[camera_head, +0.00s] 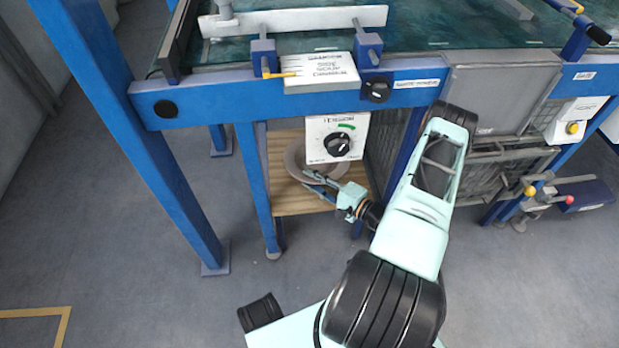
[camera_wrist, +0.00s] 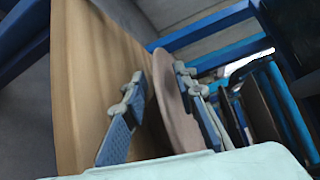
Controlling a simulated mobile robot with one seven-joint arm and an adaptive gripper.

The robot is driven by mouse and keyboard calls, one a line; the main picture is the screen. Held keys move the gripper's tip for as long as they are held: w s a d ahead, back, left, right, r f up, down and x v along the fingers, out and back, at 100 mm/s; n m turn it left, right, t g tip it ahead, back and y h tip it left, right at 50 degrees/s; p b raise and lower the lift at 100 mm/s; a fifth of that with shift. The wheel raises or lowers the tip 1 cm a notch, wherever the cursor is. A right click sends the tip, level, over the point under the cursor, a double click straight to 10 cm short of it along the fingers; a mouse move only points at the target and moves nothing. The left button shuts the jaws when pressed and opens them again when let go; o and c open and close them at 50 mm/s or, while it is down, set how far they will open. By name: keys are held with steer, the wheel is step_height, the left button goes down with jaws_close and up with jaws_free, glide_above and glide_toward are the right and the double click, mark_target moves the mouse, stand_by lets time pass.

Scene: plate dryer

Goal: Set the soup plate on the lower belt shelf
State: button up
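The pinkish-brown soup plate (camera_head: 294,160) is at the wooden lower shelf (camera_head: 285,205), partly hidden behind the white dial box. My gripper (camera_head: 320,184) reaches in at the plate's near edge. In the wrist view the picture is turned, and the plate (camera_wrist: 172,100) shows nearly edge-on between my two spread fingers (camera_wrist: 162,112). The plate lies close to the right-hand finger; whether they touch is unclear. A clear gap with wood behind shows beside the left-hand finger. The wood (camera_wrist: 90,80) runs along the left. I cannot tell whether the plate rests fully on it.
A white box with a black dial (camera_head: 337,139) hangs just above the shelf opening. A blue crossbeam (camera_head: 230,103) and blue legs (camera_head: 255,190) frame it. A wire-mesh panel (camera_head: 385,145) stands at the right. The floor at lower left is clear.

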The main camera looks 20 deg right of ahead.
steer(key=p+v, duration=0.2)
steer(key=v, duration=0.9)
steer(key=shift+p, duration=0.3)
